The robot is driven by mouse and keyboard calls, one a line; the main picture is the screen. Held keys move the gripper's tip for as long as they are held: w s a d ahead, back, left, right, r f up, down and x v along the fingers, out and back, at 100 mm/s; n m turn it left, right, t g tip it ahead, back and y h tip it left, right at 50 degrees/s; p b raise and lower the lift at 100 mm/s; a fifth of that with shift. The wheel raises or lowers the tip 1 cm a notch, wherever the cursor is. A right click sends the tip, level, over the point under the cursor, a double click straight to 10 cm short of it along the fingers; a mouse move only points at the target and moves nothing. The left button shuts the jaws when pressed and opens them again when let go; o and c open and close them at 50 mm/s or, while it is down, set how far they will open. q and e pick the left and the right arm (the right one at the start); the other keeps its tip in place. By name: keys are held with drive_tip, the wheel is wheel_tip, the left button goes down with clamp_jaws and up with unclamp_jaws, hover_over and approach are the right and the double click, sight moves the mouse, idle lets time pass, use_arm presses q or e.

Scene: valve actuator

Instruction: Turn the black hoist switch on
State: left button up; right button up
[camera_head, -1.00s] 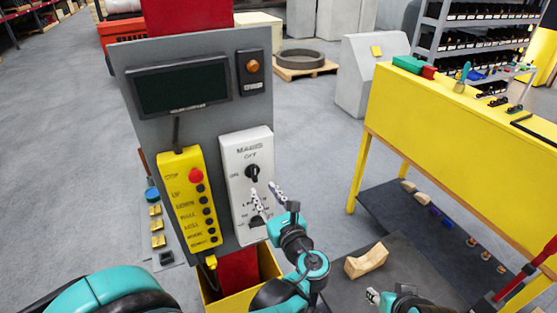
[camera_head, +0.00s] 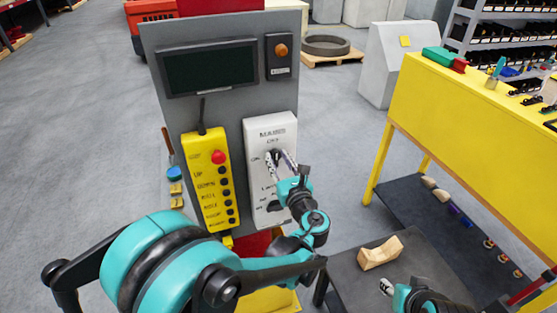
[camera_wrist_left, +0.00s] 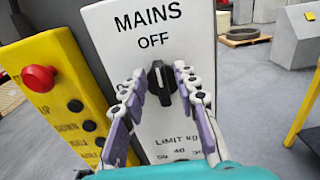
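The black hoist switch (camera_wrist_left: 161,82) is a round knob on a white panel (camera_wrist_left: 115,55) labelled MAINS, with OFF above the knob. Its white mark points up toward OFF. My left gripper (camera_wrist_left: 160,74) is open, with one finger on each side of the knob; I cannot tell whether they touch it. In the head view the left gripper (camera_head: 279,161) is in front of the white panel and partly covers the knob. My right gripper (camera_head: 387,287) shows only in part at the bottom, and its opening is unclear.
A yellow control box (camera_head: 208,180) with a red stop button is left of the white panel, below a dark screen (camera_head: 210,68). A yellow workbench (camera_head: 460,100) stands at the right. A wooden block (camera_head: 380,253) lies on a dark surface below.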

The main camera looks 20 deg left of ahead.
use_arm(q)
clamp_jaws()
drive_tip(key=shift+a+n, duration=0.1)
drive_tip(key=shift+n, duration=0.3)
drive_tip(key=n, duration=0.1)
drive_tip(key=n+b, duration=0.1)
drive_tip(key=shift+s+a+f+n, duration=0.15)
drive_tip(key=shift+s+n, duration=0.05)
drive_tip(key=shift+n, duration=0.2)
drive_tip(key=shift+s+a+f+n+b, duration=0.2)
drive_tip(key=shift+n+b, duration=0.5)
drive_tip(key=shift+n, duration=1.5)
drive_tip(key=shift+s+a+f+n+b, duration=0.25)
drive_tip(key=shift+n+b, duration=0.4)
drive_tip(key=shift+n, duration=1.55)
drive_tip(key=shift+w+a+f+n+b, duration=0.1)
drive_tip(key=shift+f+n+b, duration=0.4)
drive_tip(key=shift+n, duration=1.7)
drive_tip(key=shift+r, duration=0.2)
